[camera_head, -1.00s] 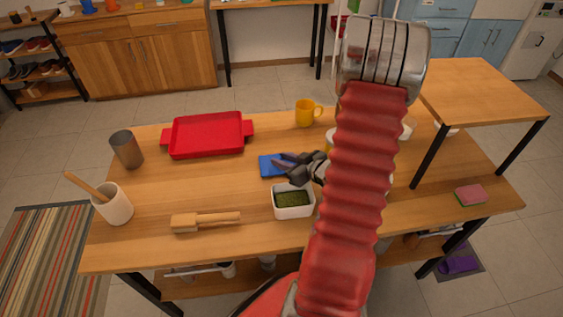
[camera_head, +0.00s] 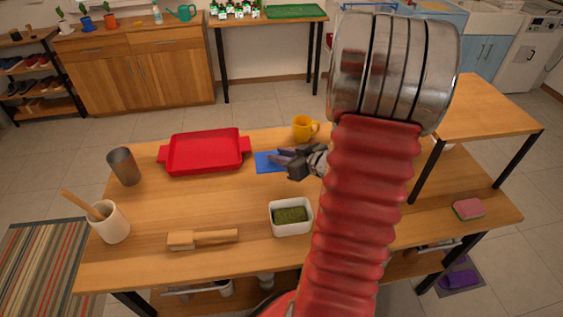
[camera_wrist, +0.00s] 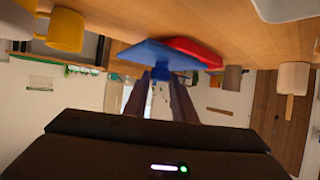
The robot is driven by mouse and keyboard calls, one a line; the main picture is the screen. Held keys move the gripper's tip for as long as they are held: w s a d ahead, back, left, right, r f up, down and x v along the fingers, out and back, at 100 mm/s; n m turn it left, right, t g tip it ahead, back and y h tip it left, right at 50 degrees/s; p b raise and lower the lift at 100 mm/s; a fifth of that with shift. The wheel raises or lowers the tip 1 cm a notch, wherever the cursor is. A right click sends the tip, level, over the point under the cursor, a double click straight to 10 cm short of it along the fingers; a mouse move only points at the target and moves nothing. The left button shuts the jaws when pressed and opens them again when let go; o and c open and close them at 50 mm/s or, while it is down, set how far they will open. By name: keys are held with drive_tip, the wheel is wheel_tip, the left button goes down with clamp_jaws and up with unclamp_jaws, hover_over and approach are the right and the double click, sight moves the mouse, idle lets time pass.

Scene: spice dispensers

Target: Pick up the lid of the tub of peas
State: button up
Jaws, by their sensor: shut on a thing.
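The blue lid (camera_head: 265,163) is in my gripper (camera_head: 279,157), behind the white tub and to the right of the red tray. In the wrist view the lid (camera_wrist: 148,54) is a flat blue plate with a small knob, and the fingertips of my gripper (camera_wrist: 160,76) are shut on that knob. The white tub of peas (camera_head: 278,229) stands uncovered on the table, with green contents showing. The lid is clear of the tub; its height above the table is hard to tell.
The red tray (camera_head: 205,153) lies left of the lid, and a yellow mug (camera_head: 302,129) stands behind it. A wooden brush (camera_head: 203,239), a white pot (camera_head: 110,223) and a metal cup (camera_head: 124,167) are on the left. A raised wooden shelf (camera_head: 475,105) stands at the right.

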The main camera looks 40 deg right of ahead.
drive_tip(key=shift+r, duration=0.3)
